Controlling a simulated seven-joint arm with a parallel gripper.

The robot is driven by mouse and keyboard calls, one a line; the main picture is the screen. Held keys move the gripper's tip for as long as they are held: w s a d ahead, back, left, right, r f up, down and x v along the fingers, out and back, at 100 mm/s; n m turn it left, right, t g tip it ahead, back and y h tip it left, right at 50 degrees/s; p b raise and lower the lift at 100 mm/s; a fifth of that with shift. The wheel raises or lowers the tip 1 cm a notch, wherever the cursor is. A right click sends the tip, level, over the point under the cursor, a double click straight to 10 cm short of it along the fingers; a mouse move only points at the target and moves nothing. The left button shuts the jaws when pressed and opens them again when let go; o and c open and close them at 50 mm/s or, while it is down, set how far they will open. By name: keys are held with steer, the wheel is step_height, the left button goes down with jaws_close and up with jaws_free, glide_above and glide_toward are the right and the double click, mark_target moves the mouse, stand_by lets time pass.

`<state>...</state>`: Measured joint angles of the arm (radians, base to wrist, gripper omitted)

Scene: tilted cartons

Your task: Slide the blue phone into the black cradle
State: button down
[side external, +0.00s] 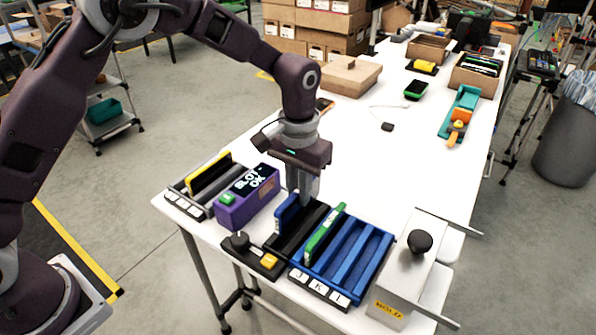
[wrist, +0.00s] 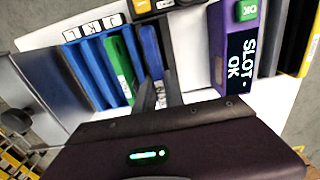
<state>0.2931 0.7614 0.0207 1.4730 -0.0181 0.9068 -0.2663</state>
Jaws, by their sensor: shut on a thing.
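The blue phone (side external: 286,212) stands on edge at the black cradle (side external: 312,219). Its lower part is hidden by the cradle, and I cannot tell how deep it sits. My gripper (side external: 304,196) points down over the cradle and is shut on the blue phone. In the wrist view the blue phone (wrist: 151,50) shows beyond the fingertips of my gripper (wrist: 158,84), with dark cradle wall (wrist: 168,48) beside it. The fingers hide part of the phone.
A blue rack (side external: 361,263) labelled J, K, L adjoins the cradle and holds a green phone (side external: 325,233). A purple box (side external: 247,202) reading "SLOT OK" stands left. A dark knob panel (side external: 252,256) lies in front, a metal block (side external: 410,265) right. The table behind has free room.

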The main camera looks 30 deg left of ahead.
mark_target(299, 210)
steer(key=shift+f, duration=2.5)
steer(key=shift+f, duration=0.25)
steer(key=c, duration=1.3)
jaws_free()
steer(key=shift+c, duration=0.2)
step_height(299, 210, up, 7)
steer(key=shift+r, duration=0.1)
